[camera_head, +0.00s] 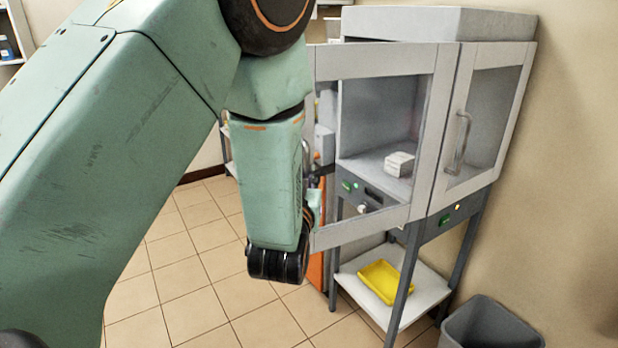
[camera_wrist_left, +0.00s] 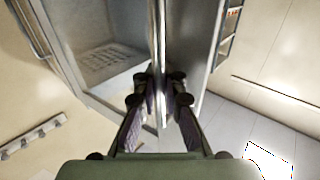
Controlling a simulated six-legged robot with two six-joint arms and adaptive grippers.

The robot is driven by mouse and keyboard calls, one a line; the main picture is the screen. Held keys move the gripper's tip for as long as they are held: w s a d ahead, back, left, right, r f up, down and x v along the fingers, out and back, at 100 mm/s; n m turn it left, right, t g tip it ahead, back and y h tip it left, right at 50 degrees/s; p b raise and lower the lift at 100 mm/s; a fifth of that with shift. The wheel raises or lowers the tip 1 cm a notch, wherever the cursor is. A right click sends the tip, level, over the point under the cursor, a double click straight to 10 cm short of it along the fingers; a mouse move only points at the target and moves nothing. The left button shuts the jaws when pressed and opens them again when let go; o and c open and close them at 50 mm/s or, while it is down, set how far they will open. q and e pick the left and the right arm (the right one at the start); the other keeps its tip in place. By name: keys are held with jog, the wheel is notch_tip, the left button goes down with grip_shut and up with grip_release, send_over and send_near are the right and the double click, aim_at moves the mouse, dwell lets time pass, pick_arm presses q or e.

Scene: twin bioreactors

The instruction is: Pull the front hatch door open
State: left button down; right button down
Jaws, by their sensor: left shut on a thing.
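The front hatch door (camera_head: 365,228) is a grey-framed glass panel on the twin-chamber cabinet. In the head view it stands swung out from the cabinet front, with its free side beside my left arm. My left gripper (camera_wrist_left: 158,95) is shut on the door handle (camera_wrist_left: 159,45), a thin upright bar between its two dark fingers in the wrist view. In the head view my own forearm and wrist hide most of the gripper and the handle. My right gripper is in neither view.
The right-hand door (camera_head: 487,115) is closed and has its own handle (camera_head: 460,143). A small white box (camera_head: 399,163) sits inside the cabinet. A yellow tray (camera_head: 386,281) lies on the lower shelf. A grey bin (camera_head: 490,325) stands at front right. Tiled floor (camera_head: 190,270) at left is clear.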

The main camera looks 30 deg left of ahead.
pick_arm(q)
jog(key=shift+s+d+f, duration=0.1)
jog(key=shift+s, duration=0.05)
jog(key=c, duration=1.8)
grip_release()
jog(key=shift+a, duration=0.25)
jog(key=shift+o, duration=0.4)
jog(key=shift+s, duration=0.15)
jog(key=shift+d, duration=0.1)
